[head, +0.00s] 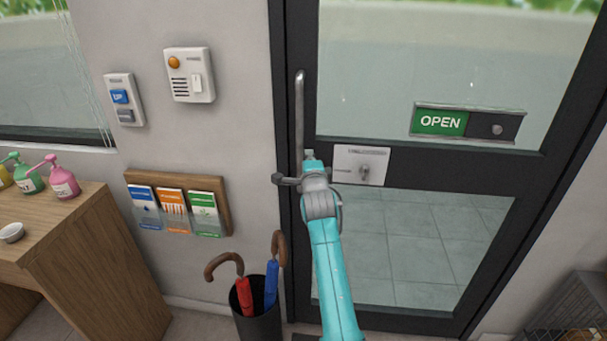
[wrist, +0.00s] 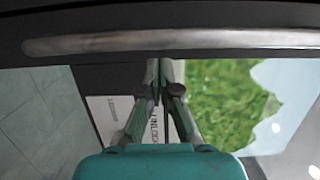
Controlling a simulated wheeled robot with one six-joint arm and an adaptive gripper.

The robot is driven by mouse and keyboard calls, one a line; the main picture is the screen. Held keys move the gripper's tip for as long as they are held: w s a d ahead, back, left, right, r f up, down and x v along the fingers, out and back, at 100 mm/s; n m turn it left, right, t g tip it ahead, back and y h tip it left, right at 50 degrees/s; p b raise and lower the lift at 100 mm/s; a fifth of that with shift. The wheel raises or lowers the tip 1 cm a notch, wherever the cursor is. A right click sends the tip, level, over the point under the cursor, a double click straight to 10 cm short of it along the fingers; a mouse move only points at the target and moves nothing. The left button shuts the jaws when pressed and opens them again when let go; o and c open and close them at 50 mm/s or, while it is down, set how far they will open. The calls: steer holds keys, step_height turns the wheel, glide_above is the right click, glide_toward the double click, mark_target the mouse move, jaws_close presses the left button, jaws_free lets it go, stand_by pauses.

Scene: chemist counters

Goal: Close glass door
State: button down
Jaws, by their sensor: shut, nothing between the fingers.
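The glass door (head: 420,235) has a dark frame and fills the right of the head view. I cannot tell whether it is fully shut or slightly ajar. Its long vertical metal handle (head: 299,120) is on the left side of the frame. The handle crosses the top of the wrist view (wrist: 200,41). My gripper (head: 308,156) is in front of the door's left frame, close to the handle. In the wrist view my gripper (wrist: 166,66) is shut and empty, its tips just short of the handle. I cannot tell whether they touch anything. My arm hides part of the lower door.
A lock plate with a knob (head: 361,165) and an OPEN sign (head: 467,123) are on the door. An umbrella stand (head: 257,325) stands left of it. A wooden counter (head: 95,265) with pump bottles is at left. A dark wire rack (head: 570,315) is at lower right.

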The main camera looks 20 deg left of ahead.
steer(key=s+a+v, duration=0.1)
steer(key=a+v, duration=0.1)
steer(key=v, duration=0.6)
steer(key=s+d+f+n+h, duration=0.15)
steer(key=s+d+f, duration=0.25)
steer(key=d+f, duration=0.45)
steer(key=s+d+f+n, duration=0.2)
steer(key=s+d+f, duration=0.2)
steer(key=d+f, duration=0.45)
steer(key=s+d+f+n+h, duration=0.2)
steer(key=s+d+f+n, duration=0.1)
steer(key=s+d+f, duration=1.15)
steer(key=s+d+r+n+h, duration=0.1)
steer(key=s+d, duration=0.4)
steer(key=s, duration=0.6)
steer(key=s+d+r+n+h, duration=0.1)
steer(key=s+d+n+h, duration=0.1)
steer(key=s+d, duration=0.65)
steer(key=s+r+n+h, duration=0.1)
steer(key=s+r, duration=0.3)
steer(key=s, duration=0.5)
steer(key=s+d+r+n+g+h, duration=0.1)
steer(key=s+r+n, duration=0.1)
steer(key=s+r, duration=0.3)
steer(key=s, duration=0.4)
steer(key=shift+d+r, duration=0.1)
